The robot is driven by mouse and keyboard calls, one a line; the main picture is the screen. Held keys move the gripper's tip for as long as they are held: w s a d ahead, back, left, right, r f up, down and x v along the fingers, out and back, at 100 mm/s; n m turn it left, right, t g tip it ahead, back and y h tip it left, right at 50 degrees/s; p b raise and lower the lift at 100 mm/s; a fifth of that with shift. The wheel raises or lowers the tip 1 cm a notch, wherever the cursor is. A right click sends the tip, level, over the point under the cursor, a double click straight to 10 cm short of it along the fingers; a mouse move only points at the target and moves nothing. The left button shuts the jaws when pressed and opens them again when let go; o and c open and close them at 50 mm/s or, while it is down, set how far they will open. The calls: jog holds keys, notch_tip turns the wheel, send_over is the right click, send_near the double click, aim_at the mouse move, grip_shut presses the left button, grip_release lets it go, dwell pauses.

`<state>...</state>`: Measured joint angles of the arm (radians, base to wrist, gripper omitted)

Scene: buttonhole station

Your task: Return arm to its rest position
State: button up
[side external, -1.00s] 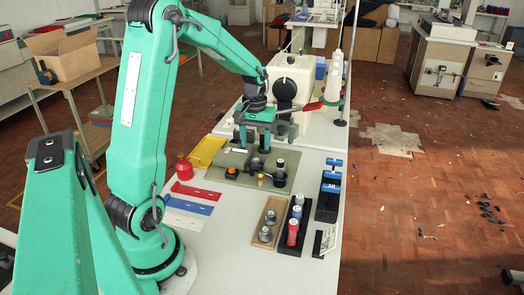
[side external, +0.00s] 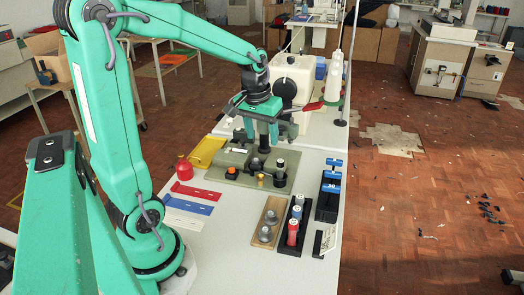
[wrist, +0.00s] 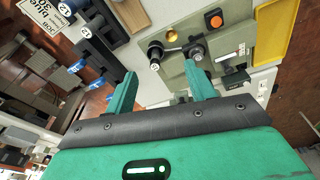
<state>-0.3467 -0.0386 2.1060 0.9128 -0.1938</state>
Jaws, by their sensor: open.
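My gripper (side external: 261,140) hangs from the green arm above the far part of the grey-green fixture plate (side external: 240,179). It points down, its two green fingers apart with nothing held between them. In the wrist view the fingers of my gripper (wrist: 162,82) stand wide apart. Beyond them the fixture plate (wrist: 239,45) shows with its orange button (wrist: 216,20) and dark knobs. The gap between the fingertips and the fixture is hard to judge.
A white sewing machine (side external: 297,82) with a red lever stands close behind my gripper. The front of the white table (side external: 245,272) is clear.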

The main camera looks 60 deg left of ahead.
jog(key=s+d+r+m+t, duration=0.2)
jog(key=s+d+m, duration=0.1)
jog(key=s+d, duration=0.2)
jog(key=s+d+r+m+t, duration=0.2)
jog(key=s+d+r+m, duration=0.1)
jog(key=s+d, duration=0.3)
jog(key=shift+s+d+r+h, duration=0.15)
jog(key=shift+s+d+h, duration=0.15)
jog(key=shift+d, duration=0.35)
jog(key=shift+o, duration=1)
jog(key=o, duration=0.7)
jog(key=shift+w+a+r, duration=0.1)
jog(key=shift+w, duration=0.05)
jog(key=shift+o, duration=0.5)
jog(key=shift+w+a+r, duration=0.1)
jog(key=shift+w+a, duration=0.05)
jog(key=shift+w, duration=0.05)
jog(key=w+a+f+n+g, duration=0.2)
jog(key=w+a, duration=0.6)
jog(key=a, duration=0.4)
jog(key=w+a+f+n+g, duration=0.3)
jog(key=w+a+n, duration=0.3)
jog(key=a, duration=0.6)
jog(key=shift+w+f+n+g, duration=0.3)
jog(key=shift+w+f+n, duration=0.1)
jog(key=shift+w, duration=0.5)
